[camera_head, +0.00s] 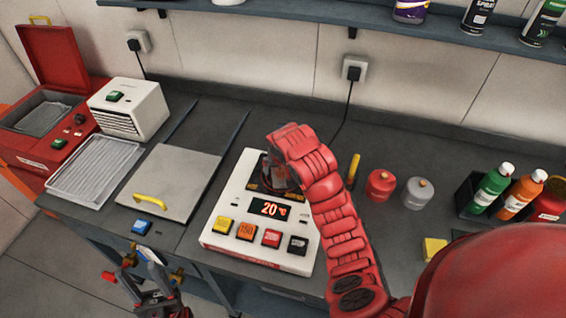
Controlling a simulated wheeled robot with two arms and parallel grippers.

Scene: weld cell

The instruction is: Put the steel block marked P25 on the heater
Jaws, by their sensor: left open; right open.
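The heater (230,222) is a white unit with a display reading 20 °C and a row of coloured buttons in front. My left gripper (152,272) is open and empty, in front of the bench's front edge at the lower left. I cannot make out a steel block marked P25; one may be hidden behind my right arm.
Left of the heater are a grey plate with a yellow handle (150,200), a ribbed tray (92,168), a white vented box (130,108) and an open red case (50,110). Right are a red canister (381,185), a grey canister (418,193), bottles (492,187) and a yellow block (434,250).

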